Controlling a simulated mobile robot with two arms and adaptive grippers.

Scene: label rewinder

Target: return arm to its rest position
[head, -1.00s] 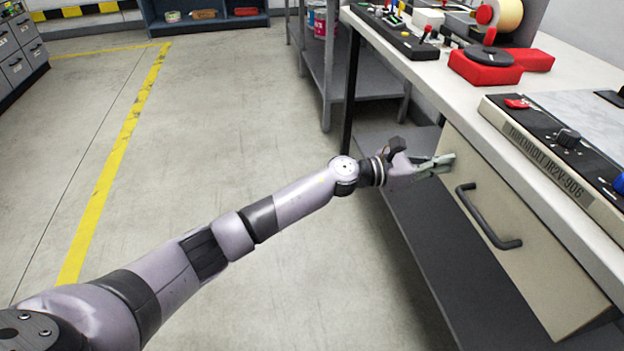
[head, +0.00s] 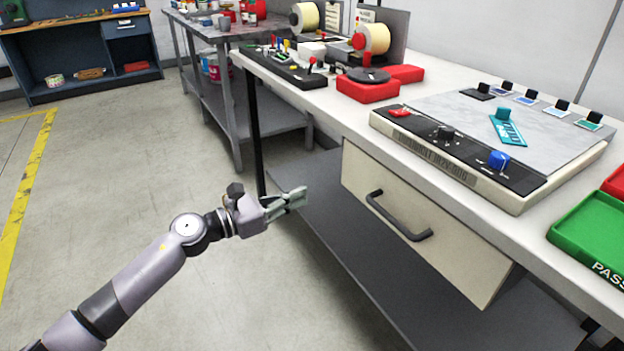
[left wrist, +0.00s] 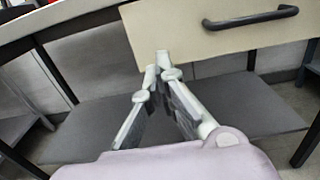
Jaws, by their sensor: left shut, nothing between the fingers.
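My left arm comes in from the lower left in the head view. Its gripper (head: 298,197) is in front of the bench, to the left of the drawer (head: 420,227), apart from the drawer handle (head: 398,216). The fingers are shut with nothing between them. My right gripper is in neither view.
A dark lower shelf (head: 330,235) lies under the drawer. The floor (head: 130,170) at left is clear.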

